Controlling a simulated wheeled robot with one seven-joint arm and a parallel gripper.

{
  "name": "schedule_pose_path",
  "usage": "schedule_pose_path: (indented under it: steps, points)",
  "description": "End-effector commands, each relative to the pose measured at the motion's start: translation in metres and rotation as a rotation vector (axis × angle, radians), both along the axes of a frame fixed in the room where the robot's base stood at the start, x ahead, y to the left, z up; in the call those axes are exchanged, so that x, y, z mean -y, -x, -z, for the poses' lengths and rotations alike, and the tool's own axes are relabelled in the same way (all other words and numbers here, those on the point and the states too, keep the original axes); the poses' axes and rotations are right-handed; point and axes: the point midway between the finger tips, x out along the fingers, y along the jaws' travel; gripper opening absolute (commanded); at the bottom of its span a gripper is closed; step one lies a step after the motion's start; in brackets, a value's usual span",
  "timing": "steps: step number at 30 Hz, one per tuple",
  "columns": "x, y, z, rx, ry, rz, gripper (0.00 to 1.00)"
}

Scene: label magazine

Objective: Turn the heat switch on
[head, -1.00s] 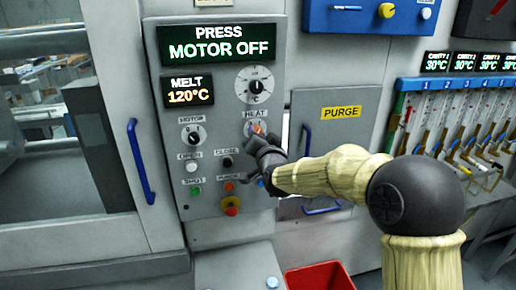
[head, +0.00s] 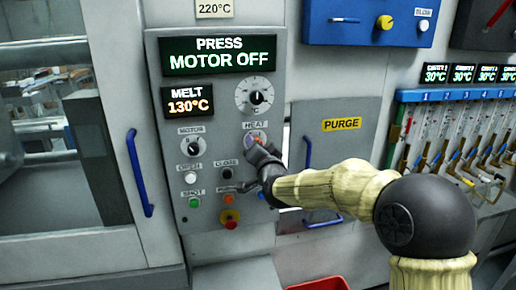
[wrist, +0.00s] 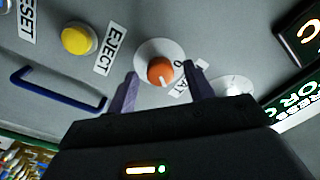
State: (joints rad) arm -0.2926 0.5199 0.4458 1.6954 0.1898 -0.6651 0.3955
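The heat switch is an orange knob on a pale round plate, under the HEAT label on the grey control panel (head: 290,60). In the wrist view the heat switch (wrist: 160,71) shows between my two fingertips. In the head view the heat switch (head: 256,137) is partly hidden by my gripper (head: 257,148). In the wrist view my gripper (wrist: 160,80) is open, one finger on each side of the knob, with gaps visible between knob and fingers. The knob's setting is hard to read. The MELT display (head: 188,101) reads 130°C.
Below and left of the heat switch are the motor knob (head: 193,146) and several push buttons, including a red one (head: 231,224). A dial (head: 256,98) is above it. Blue handles (head: 138,172) stick out nearby. A yellow button (wrist: 77,40) is close in the wrist view.

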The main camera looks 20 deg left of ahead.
Motion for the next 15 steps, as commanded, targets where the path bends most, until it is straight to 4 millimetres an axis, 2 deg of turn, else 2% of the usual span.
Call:
schedule_pose_path:
  steps: [8, 15]
  points:
    - [0.003, 0.004, 0.000, 0.001, 0.000, 0.001, 0.52]
    - [0.018, 0.029, 0.003, 0.003, 0.002, 0.000, 0.52]
